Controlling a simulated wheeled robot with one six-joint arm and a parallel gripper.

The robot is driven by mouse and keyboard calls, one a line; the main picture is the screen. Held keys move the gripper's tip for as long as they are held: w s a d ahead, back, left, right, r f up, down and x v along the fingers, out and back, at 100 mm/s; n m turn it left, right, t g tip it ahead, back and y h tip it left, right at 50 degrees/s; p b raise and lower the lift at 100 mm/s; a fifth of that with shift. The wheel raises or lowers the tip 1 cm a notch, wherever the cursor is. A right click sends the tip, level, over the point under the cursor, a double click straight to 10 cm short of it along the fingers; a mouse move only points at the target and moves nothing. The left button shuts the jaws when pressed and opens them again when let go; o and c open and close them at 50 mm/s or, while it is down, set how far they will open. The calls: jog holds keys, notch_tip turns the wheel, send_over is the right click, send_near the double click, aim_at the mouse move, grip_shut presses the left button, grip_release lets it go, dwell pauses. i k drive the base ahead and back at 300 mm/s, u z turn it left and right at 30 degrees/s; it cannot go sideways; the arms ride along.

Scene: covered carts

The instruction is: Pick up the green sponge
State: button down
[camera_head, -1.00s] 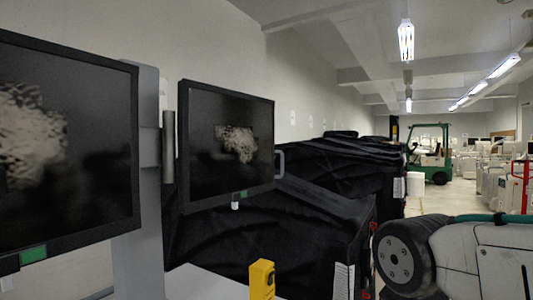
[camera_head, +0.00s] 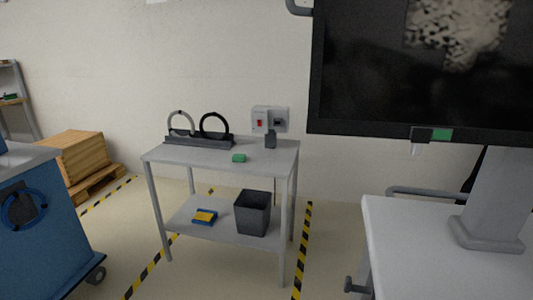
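A small green block that looks like the green sponge (camera_head: 239,158) lies on the top shelf of a grey two-tier table (camera_head: 190,154), near its front edge and right of the middle. It is small in the view, so its texture cannot be told. My gripper is not in view.
The table also bears a rack with two rings (camera_head: 199,139) and a small dark item (camera_head: 270,140). Its lower shelf holds a black bin (camera_head: 252,213) and a blue-yellow item (camera_head: 204,217). A blue cart (camera_head: 40,220) stands left, a white desk (camera_head: 430,250) right. Floor between is open.

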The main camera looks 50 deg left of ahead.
aim_at(237, 158)
jog(key=u, duration=2.5)
jog(key=k, duration=0.65)
jog(key=u, duration=0.25)
jog(key=i, duration=1.55)
jog(key=z, duration=0.5)
jog(key=i, duration=2.3)
jog(key=u, duration=0.1)
